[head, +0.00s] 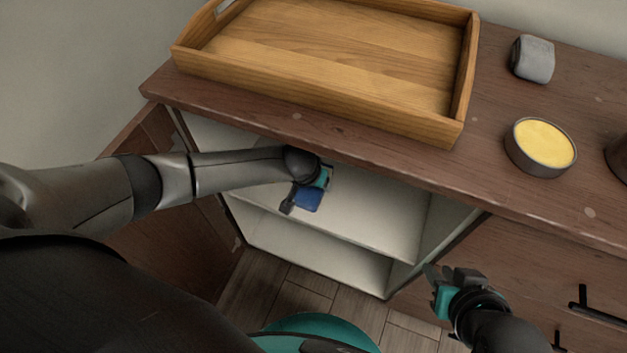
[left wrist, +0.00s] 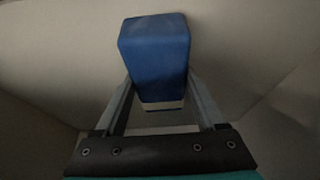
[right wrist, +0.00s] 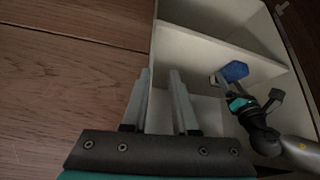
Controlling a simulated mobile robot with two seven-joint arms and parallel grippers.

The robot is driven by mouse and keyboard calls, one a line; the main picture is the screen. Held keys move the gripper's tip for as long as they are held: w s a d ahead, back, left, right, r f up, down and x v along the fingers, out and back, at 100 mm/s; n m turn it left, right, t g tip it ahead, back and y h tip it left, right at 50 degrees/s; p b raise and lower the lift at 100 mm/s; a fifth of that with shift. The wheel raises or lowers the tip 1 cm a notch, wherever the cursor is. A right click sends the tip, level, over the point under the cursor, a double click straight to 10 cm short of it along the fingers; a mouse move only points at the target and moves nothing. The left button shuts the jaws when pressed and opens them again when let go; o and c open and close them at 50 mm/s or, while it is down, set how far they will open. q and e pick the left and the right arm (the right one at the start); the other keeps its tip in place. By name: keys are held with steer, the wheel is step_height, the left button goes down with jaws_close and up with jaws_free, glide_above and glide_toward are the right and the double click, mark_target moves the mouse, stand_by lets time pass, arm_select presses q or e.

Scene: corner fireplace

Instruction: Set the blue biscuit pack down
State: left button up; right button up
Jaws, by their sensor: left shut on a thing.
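The blue biscuit pack (head: 308,200) is inside the open cabinet, over the white middle shelf (head: 375,215). My left gripper (head: 306,192) reaches in under the cabinet top and is shut on the pack. In the left wrist view the pack (left wrist: 155,55) sits between the two fingers, with a pale band at its near end. The right wrist view also shows the pack (right wrist: 235,71) in the left gripper, near the shelf. I cannot tell whether it touches the shelf. My right gripper (head: 436,274) is empty and open, with a gap between its fingers, outside the cabinet front.
A wooden tray (head: 320,95) stands on the cabinet top. A grey object (head: 533,59) and a round tin with yellow contents (head: 541,147) stand to its right. The cabinet door (head: 180,235) hangs open at left. The visible shelf around the pack looks bare.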

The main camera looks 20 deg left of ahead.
steer(key=shift+a, duration=0.1)
arm_select(q)
steer(key=shift+f, duration=0.15)
steer(key=o, duration=1.5)
arm_select(e)
steer(key=shift+w+a+t, duration=0.25)
steer(key=shift+t, duration=0.05)
steer(key=shift+d, duration=0.15)
